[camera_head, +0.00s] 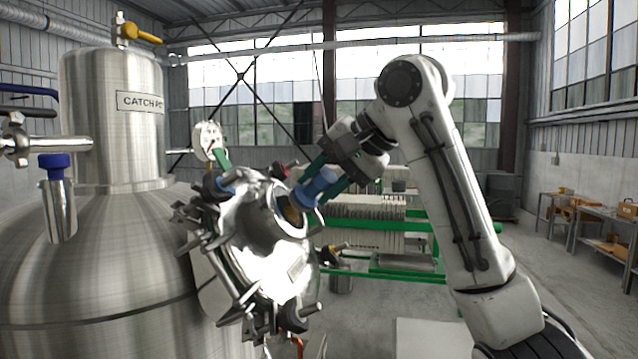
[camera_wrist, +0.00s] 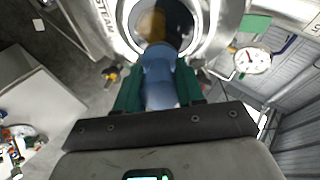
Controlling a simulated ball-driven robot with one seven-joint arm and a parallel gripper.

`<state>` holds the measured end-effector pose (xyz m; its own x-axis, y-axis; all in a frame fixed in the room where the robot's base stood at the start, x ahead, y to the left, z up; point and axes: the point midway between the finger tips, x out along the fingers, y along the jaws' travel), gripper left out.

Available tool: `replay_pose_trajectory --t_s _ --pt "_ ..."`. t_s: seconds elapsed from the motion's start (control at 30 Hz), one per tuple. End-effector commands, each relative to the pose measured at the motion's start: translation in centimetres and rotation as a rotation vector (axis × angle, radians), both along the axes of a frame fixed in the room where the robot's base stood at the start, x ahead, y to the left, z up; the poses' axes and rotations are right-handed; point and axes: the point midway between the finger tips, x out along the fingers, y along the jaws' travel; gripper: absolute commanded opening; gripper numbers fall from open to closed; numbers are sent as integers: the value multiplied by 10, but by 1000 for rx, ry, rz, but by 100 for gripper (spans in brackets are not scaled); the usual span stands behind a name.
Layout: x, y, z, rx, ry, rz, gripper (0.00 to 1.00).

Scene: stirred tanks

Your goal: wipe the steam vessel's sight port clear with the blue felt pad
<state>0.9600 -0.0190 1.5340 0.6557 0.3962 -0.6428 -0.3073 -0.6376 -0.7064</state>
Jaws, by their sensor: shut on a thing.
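The blue felt pad (camera_head: 318,187) is held between the green fingers of my gripper (camera_head: 322,172), which is shut on it. The pad also shows in the wrist view (camera_wrist: 160,78), between the fingertips (camera_wrist: 160,92). The steam vessel (camera_head: 268,262) is a shiny steel body with clamps around its rim. Its round sight port (camera_head: 290,214) faces my gripper, and the pad is at the port's upper right edge. In the wrist view the port's glass (camera_wrist: 160,22) looks brownish on the left and darker on the right. The pad overlaps its lower edge; I cannot tell if they touch.
A dial gauge (camera_wrist: 251,61) stands close to the right of the port in the wrist view. The large steel catch pot (camera_head: 110,120) fills the left of the head view. Green-framed equipment (camera_head: 400,265) stands behind. A workbench (camera_head: 600,222) is at the far right, with open floor before it.

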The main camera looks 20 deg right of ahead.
Motion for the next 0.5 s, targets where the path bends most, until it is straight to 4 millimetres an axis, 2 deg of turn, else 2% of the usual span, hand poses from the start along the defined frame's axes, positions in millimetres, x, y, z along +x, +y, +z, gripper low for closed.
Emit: replay_pose_trajectory --t_s 0.23,0.5 --pt "-1 3 -1 0 -2 3 8" --pt "-18 16 -1 0 -1 5 8"
